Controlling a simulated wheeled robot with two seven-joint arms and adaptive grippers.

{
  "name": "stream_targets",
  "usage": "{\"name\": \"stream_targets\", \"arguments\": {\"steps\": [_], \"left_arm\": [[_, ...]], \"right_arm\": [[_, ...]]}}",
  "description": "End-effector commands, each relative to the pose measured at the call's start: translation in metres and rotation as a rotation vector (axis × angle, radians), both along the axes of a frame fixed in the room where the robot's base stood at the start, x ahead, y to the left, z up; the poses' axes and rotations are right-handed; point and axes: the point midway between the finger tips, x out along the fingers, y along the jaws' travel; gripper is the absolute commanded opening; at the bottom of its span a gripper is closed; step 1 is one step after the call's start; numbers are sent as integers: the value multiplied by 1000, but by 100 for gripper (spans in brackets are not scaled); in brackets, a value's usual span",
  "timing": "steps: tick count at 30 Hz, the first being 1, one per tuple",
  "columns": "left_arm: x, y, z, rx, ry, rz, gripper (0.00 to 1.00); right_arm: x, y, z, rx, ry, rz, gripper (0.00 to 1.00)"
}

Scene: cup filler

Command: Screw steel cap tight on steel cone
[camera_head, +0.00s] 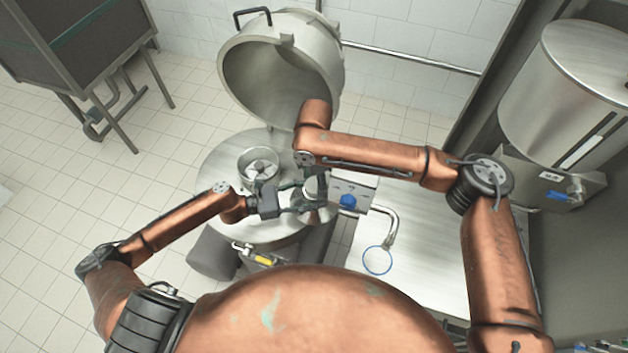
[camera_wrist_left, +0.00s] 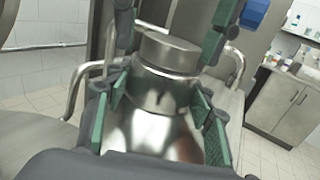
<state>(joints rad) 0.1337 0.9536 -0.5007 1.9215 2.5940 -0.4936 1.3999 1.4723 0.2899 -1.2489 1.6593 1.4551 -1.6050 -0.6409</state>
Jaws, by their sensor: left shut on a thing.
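The steel cone (camera_wrist_left: 150,128) stands upright and shiny in the left wrist view, with the round steel cap (camera_wrist_left: 168,52) on top of its neck. My left gripper (camera_wrist_left: 158,108) has its green pads on both sides of the cone and is shut on it. In the head view my left gripper (camera_head: 298,198) reaches in from the left to the cone (camera_head: 318,186), which my arms partly cover. My right gripper (camera_wrist_left: 172,38) comes from above, one finger on each side of the cap. I cannot tell whether its pads press on the cap.
A round steel machine (camera_head: 215,165) with its lid (camera_head: 275,60) raised stands behind and below my grippers. A box with a blue knob (camera_head: 352,195) and a curved pipe (camera_head: 388,228) are to the right. The steel table (camera_head: 425,255) is mostly clear. A large tank (camera_head: 565,90) stands far right.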

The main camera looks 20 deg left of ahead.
Motion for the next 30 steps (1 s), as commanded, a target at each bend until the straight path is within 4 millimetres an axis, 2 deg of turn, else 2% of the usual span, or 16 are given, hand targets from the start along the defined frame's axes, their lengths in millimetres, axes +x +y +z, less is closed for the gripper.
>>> {"name": "stream_targets", "arguments": {"steps": [2,18,22,26,30], "left_arm": [[0,-1,2,-3,-3,-1,0],[0,-1,3,-3,-3,-2,0],[0,-1,3,-3,-3,-3,0],[0,-1,3,-3,-3,-3,0],[0,-2,3,-3,-3,-4,0]], "right_arm": [[0,0,0,0,0,0,50],[0,0,1,1,-1,0,12],[0,0,1,1,0,-21,12],[0,1,0,3,0,-165,12],[0,1,0,3,0,-439,12]]}}
